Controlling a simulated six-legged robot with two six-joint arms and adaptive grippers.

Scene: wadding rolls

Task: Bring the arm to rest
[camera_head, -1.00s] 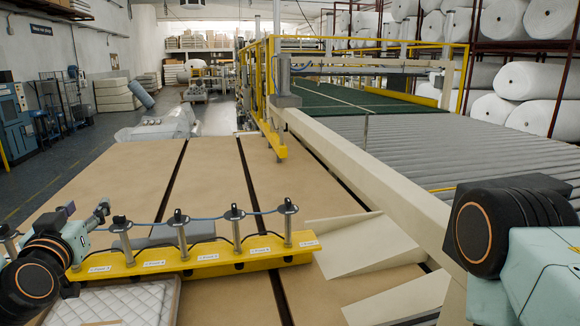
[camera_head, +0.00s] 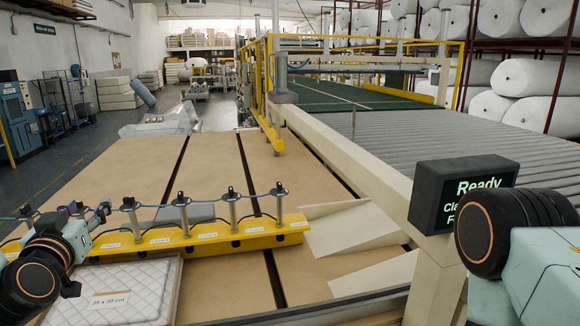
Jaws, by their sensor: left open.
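My left arm comes in from the lower left. My left gripper (camera_head: 103,210) is small in the head view, at the left end of the yellow clamp bar (camera_head: 210,239). It is open, with nothing seen in it. I cannot tell whether it touches the bar. My right arm shows at the right edge as a black joint and a pale link. My right gripper is out of view.
A quilted white pad (camera_head: 120,290) labelled 25 x 30 cm lies at the lower left. A black display (camera_head: 455,190) reads "Ready", partly hidden by my right arm. Brown boards (camera_head: 225,165) cover the table. A grey roller bed (camera_head: 440,140) and white rolls (camera_head: 540,78) are at right.

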